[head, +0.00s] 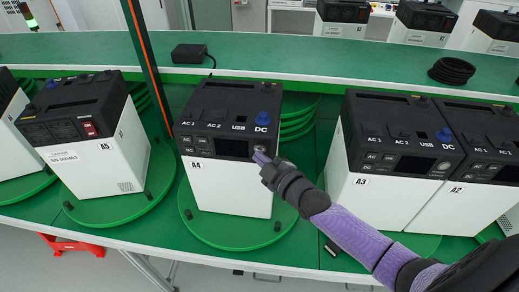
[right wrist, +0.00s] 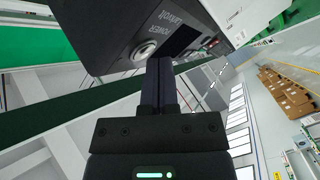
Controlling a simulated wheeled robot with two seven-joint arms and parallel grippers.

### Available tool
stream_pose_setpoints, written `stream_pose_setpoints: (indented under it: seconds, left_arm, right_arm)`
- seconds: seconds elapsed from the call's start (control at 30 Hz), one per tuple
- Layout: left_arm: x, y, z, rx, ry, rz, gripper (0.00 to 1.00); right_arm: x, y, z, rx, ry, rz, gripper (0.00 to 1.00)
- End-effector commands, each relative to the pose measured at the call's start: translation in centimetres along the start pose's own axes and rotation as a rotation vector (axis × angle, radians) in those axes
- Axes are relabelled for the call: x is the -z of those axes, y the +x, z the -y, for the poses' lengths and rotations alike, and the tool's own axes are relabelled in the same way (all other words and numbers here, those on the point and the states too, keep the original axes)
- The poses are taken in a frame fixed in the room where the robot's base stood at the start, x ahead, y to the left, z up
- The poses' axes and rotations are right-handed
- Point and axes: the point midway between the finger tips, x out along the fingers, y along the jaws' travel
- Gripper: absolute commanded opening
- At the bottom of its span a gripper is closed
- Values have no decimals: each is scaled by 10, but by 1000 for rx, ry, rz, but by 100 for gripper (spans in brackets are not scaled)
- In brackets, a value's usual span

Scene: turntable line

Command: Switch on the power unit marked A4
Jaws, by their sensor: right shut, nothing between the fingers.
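The power unit marked A4 (head: 230,187) stands upright on a green round plate (head: 200,228), with a black top, a white body and a dark screen on its front. My right gripper (head: 261,157) is shut and empty, its tips at the right end of the A4 front panel, by the round button. In the right wrist view the round power button (right wrist: 146,49) with a pale ring sits just left of the shut fingertips (right wrist: 160,62); I cannot tell whether they touch the panel. The label beside it reads POWER. My left gripper is not in view.
Unit A5 (head: 125,160) stands to the left, units A3 (head: 385,205) and A2 (head: 470,205) to the right. A black adapter (head: 189,54) and a coiled cable (head: 452,71) lie on the green shelf behind. A dark post with an orange strip (head: 140,40) rises between A5 and A4.

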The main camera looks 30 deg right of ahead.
Motion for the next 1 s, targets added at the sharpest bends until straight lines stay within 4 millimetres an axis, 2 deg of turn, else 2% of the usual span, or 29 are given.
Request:
stream_pose_setpoints:
  seconds: [1.0]
  left_arm:
    - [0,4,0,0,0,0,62]
  right_arm:
    - [-3,5,-4,0,1,0,0]
